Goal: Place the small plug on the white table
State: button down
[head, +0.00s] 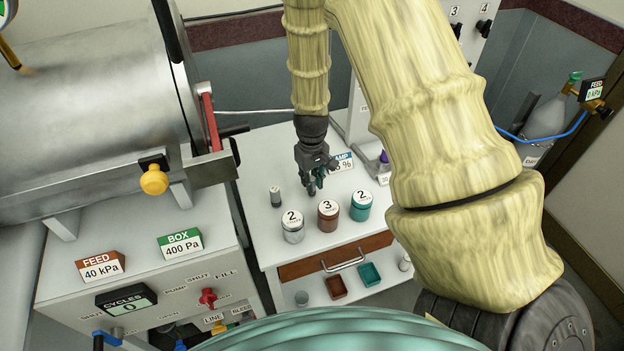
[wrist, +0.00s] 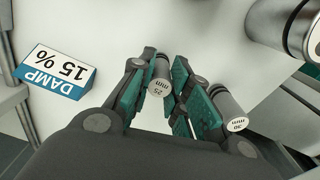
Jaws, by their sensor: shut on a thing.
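My gripper (head: 316,180) is over the white table (head: 258,155), fingers pointing down. In the wrist view my gripper (wrist: 160,88) has its green-padded fingers shut on a small grey plug (wrist: 160,78) marked 25 mm. The plug is hard to make out among the fingers in the head view. I cannot tell whether it touches the table top. In the head view this longer plug (head: 276,197) stands upright on the table, left of my gripper.
A silver jar (head: 292,228), a brown jar (head: 327,216) and a teal jar (head: 361,206) stand along the table's front. A DAMP 15 % sign (wrist: 55,73) is behind my gripper. The table's back left is clear. A steel chamber (head: 90,120) is at the left.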

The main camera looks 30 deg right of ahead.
aim_at(312, 178)
jog(key=shift+f, duration=0.2)
jog(key=c, duration=1.3)
grip_release()
jog(key=shift+d, duration=0.1)
jog(key=shift+c, duration=0.2)
jog(key=shift+w+r, duration=0.1)
jog(key=shift+r, duration=0.15)
notch_tip(312, 178, up, 12)
jog(key=b, duration=0.3)
jog(key=shift+f, duration=0.1)
